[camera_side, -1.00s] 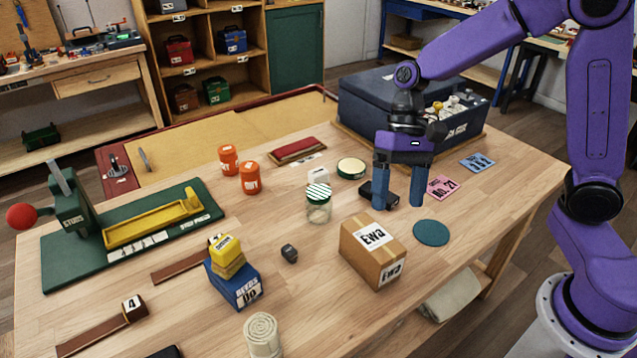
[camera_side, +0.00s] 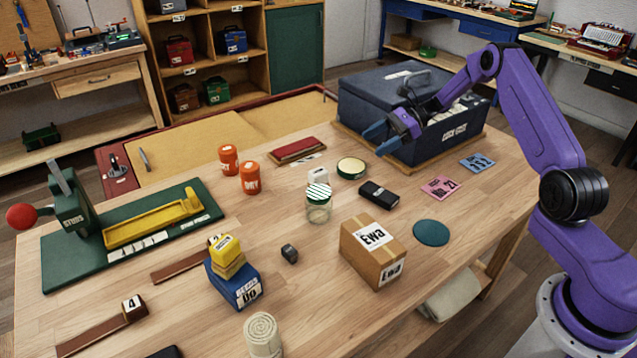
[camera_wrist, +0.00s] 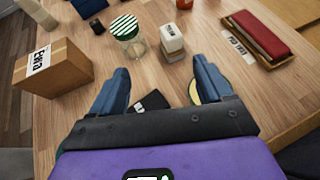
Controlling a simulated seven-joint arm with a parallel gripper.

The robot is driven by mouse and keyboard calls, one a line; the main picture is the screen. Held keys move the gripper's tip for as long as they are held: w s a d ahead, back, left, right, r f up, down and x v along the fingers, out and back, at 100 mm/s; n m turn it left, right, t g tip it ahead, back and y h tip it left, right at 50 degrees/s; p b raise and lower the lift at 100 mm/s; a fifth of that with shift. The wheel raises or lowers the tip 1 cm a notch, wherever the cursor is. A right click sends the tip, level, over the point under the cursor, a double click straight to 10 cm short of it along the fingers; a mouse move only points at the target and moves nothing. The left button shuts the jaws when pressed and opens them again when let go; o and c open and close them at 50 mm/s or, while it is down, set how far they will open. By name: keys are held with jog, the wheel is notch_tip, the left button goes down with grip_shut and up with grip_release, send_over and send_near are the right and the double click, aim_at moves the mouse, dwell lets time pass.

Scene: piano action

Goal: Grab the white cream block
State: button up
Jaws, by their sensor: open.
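The white cream block (camera_side: 318,177) stands on the wooden table behind the glass jar with the striped lid (camera_side: 318,204), which partly hides it in the side view. In the wrist view the white block (camera_wrist: 172,40) shows ahead of my fingers, just right of the jar (camera_wrist: 127,36). My gripper (camera_side: 379,140) is open and empty, raised in front of the dark blue chest, to the right of the block and apart from it. Its two blue fingers show in the wrist view (camera_wrist: 160,82), pointing toward the block with a clear gap between them.
A cardboard box (camera_side: 373,252) and a black block (camera_side: 379,194) stand near the jar. A round green-rimmed tin (camera_side: 351,168) lies right of the white block. The blue chest (camera_side: 395,105) is at the back.

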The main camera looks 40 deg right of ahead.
jog(key=d, duration=0.2)
send_near(320, 171)
jog(key=a+f, duration=0.2)
jog(key=a, duration=0.1)
jog(key=shift+m+t, duration=0.3)
jog(key=shift+m, duration=0.1)
jog(key=shift+w+x, duration=0.2)
jog(key=shift+x, duration=1)
jog(key=shift+w+x, duration=0.2)
jog(key=shift+x, duration=1)
jog(key=shift+d+r, duration=0.1)
jog(key=shift+r, duration=0.1)
jog(key=c, duration=1.3)
